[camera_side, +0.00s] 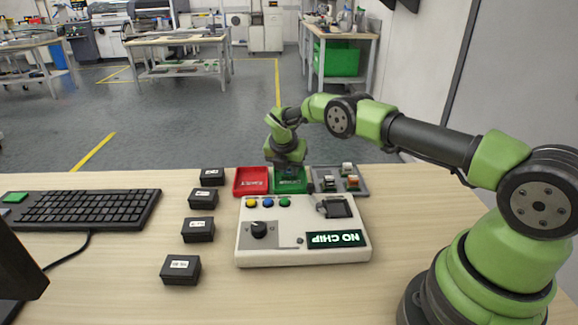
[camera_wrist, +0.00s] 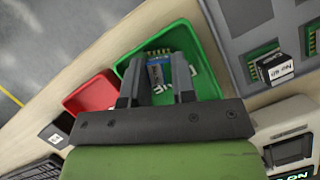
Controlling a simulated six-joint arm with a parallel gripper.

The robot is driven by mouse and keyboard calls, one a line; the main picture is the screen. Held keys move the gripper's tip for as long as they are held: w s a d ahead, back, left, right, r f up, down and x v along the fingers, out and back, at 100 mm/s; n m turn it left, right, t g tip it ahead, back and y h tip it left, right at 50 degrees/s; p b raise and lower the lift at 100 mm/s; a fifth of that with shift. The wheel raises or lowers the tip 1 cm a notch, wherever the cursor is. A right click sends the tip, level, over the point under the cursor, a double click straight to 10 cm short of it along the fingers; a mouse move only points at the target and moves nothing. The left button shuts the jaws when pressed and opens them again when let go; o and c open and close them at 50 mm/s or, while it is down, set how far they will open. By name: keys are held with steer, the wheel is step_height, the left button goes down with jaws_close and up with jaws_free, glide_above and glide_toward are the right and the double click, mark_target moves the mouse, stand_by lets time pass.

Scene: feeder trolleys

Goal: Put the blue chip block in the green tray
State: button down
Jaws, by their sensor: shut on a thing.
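The blue chip block (camera_wrist: 157,73) sits between the two dark fingers of my gripper (camera_wrist: 157,82) in the wrist view, and the gripper is shut on it. The green tray (camera_wrist: 207,58) lies directly below and around the block in that view. In the side view my gripper (camera_side: 289,165) points down at the green tray (camera_side: 292,188). The block cannot be made out there. I cannot tell whether the block touches the tray floor.
The red tray (camera_side: 251,181) adjoins the green tray on the left. A grey tray (camera_side: 361,185) with several chip blocks stands on the right. The tester (camera_side: 285,222), its display reading "NO CHIP", lies in front. Several black boxes (camera_side: 197,231) and a keyboard (camera_side: 80,209) are left.

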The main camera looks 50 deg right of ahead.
steer(key=c, duration=0.9)
jaws_free()
steer(key=shift+f, duration=0.1)
steer(key=shift+c, duration=0.2)
steer(key=s+a+r+m+t+y, duration=0.1)
steer(key=s+a+r+m, duration=0.3)
steer(key=r, duration=0.5)
steer(key=s+a+r+m+t+y, duration=0.1)
steer(key=s+a+r+m, duration=0.3)
steer(key=r, duration=0.6)
steer(key=s+a+r+m+t+y, duration=0.1)
steer(key=s+a+r+m, duration=0.3)
steer(key=r, duration=0.5)
steer(key=s+a+r+m+t+y, duration=0.1)
steer(key=s+a+m, duration=0.1)
steer(key=s+m, duration=0.5)
steer(key=s+a+m+t+y, duration=0.1)
steer(key=s+a+m+y, duration=0.1)
steer(key=s+m, duration=0.5)
steer(key=shift+s+a+r+t, duration=0.3)
steer(key=shift+s+r, duration=0.1)
steer(key=shift+s, duration=2.8)
steer(key=shift+d, duration=0.1)
